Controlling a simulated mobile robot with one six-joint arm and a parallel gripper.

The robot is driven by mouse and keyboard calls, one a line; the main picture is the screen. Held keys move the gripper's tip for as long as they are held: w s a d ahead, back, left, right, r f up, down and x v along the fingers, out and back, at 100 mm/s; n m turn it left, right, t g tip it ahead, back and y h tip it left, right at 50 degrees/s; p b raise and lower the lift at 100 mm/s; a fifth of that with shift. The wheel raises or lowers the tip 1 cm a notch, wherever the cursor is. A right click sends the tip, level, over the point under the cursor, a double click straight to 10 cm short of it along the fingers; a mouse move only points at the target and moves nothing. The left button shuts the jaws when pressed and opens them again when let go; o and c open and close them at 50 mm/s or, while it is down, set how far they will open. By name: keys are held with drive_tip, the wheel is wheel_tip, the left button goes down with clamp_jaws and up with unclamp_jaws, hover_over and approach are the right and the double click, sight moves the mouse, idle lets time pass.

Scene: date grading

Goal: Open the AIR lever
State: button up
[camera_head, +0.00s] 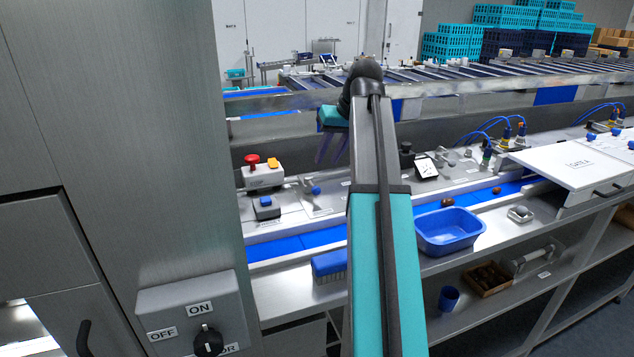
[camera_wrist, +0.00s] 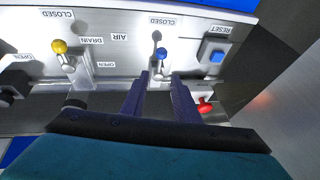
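The AIR lever has a blue knob (camera_wrist: 161,55) and a metal stem on a pale plate in the wrist view. In the head view the blue knob (camera_head: 315,190) shows on the panel left of my arm. My gripper (camera_wrist: 159,78) is open, its two dark fingers apart with nothing between the tips. The knob lies just past the fingertips in the picture, roughly in line with the gap. In the head view my gripper (camera_head: 331,150) hangs above the panel, partly hidden by my arm.
A DRAIN lever with a yellow knob (camera_wrist: 58,47) stands left of AIR in the wrist view. The blue RESET button (camera_wrist: 216,56) and a red button (camera_wrist: 205,103) are on its right. A blue basin (camera_head: 450,230) and blue brush (camera_head: 330,265) lie in front of the panel.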

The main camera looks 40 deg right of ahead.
drive_tip(key=b+x, duration=0.6)
drive_tip(key=x, duration=0.5)
drive_tip(key=shift+w+f, duration=0.1)
drive_tip(key=shift+f, duration=0.15)
clamp_jaws()
